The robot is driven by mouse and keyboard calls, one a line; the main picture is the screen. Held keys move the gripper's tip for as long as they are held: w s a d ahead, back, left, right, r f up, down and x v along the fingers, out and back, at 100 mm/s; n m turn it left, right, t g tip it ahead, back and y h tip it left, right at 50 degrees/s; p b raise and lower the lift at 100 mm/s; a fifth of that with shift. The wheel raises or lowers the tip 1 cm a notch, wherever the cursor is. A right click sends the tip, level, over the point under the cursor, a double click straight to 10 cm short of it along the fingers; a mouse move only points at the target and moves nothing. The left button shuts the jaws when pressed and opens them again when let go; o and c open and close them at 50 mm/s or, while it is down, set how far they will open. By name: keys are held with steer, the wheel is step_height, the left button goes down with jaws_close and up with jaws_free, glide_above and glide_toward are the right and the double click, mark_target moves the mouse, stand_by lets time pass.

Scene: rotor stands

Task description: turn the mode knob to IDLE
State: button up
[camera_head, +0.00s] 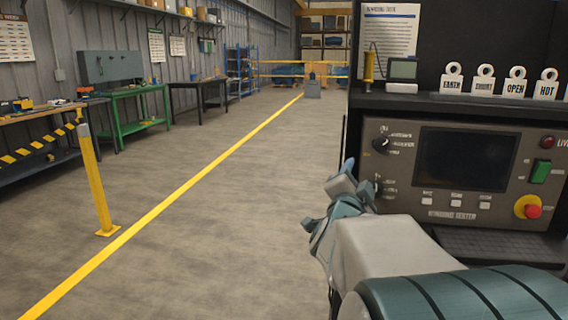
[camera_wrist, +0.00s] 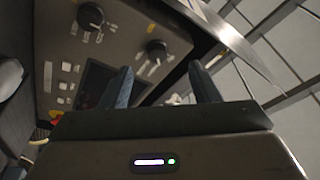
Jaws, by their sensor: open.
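The winding tester (camera_head: 400,208) has two black knobs at the left of its dark screen. The upper knob (camera_head: 381,144) shows with labels too small to read; it also shows in the wrist view (camera_wrist: 156,48), just beyond the gap between my fingertips. The lower knob (camera_head: 378,187) is partly hidden by my gripper in the head view; it is at the top left of the wrist view (camera_wrist: 90,15). I cannot tell which is the mode knob or where either points. My gripper (camera_head: 355,180) is open and empty, its fingers (camera_wrist: 160,68) apart, seemingly short of the panel.
The panel also has a green switch (camera_head: 540,171) and a red stop button (camera_head: 533,211). Tags (camera_head: 484,80) and a small meter (camera_head: 402,74) stand on the shelf above. A yellow post (camera_head: 96,185) stands left; open floor lies between.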

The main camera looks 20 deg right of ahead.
mark_target(380, 147)
steer(key=shift+m+g+h, duration=0.4)
steer(key=shift+m+h, duration=0.4)
steer(key=shift+h, duration=0.1)
steer(key=x, duration=0.4)
steer(key=s+d+x, duration=0.1)
steer(key=x, duration=0.9)
steer(key=shift+s+d+r, duration=0.15)
steer(key=shift+d, duration=0.2)
steer(key=c, duration=1)
